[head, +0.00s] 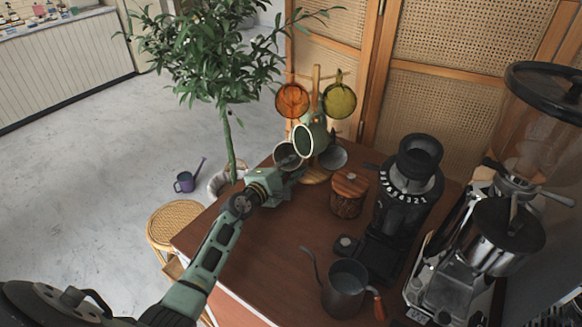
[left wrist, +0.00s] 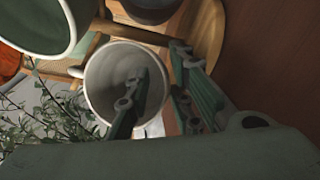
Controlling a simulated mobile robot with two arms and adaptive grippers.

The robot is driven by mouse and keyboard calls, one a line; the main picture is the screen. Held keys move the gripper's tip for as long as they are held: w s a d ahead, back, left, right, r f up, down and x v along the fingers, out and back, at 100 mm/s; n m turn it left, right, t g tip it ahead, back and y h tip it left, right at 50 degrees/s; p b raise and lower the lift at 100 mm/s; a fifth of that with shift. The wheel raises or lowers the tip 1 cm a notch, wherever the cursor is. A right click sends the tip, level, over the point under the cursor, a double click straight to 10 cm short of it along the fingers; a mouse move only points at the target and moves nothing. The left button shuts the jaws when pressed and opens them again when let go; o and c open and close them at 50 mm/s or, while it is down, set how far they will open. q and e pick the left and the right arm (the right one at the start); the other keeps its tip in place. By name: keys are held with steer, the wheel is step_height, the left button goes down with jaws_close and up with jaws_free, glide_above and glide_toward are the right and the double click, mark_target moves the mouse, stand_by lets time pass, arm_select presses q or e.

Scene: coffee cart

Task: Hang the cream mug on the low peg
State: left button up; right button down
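The cream mug (left wrist: 86,92) lies tilted, with its mouth towards the left wrist camera, beside the wooden mug stand (head: 316,90). It also shows in the head view (head: 284,150), partly behind my gripper. My left gripper (left wrist: 166,72) has its fingers spread, one inside the mug's mouth and the other outside, with the wall between them. A gap shows beside the outer finger. A wooden peg (left wrist: 132,32) passes close behind the mug. My right gripper is out of view.
A green mug (head: 303,141) hangs just above, close to my gripper. An orange cup (head: 292,100) and an olive cup (head: 339,100) hang higher. A wooden canister (head: 348,196), grinder (head: 408,190) and kettle (head: 345,290) stand to the right. The table's front middle is clear.

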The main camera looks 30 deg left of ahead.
arm_select(q)
steer(key=shift+d+f, duration=0.1)
steer(key=shift+f, duration=0.2)
steer(key=shift+s, duration=0.25)
steer(key=s, duration=0.3)
steer(key=s+a+r, duration=0.1)
steer(key=s, duration=0.3)
steer(key=s+r, duration=0.1)
steer(key=s, duration=0.3)
steer(key=shift+s+a, duration=0.1)
steer(key=shift+a, duration=0.15)
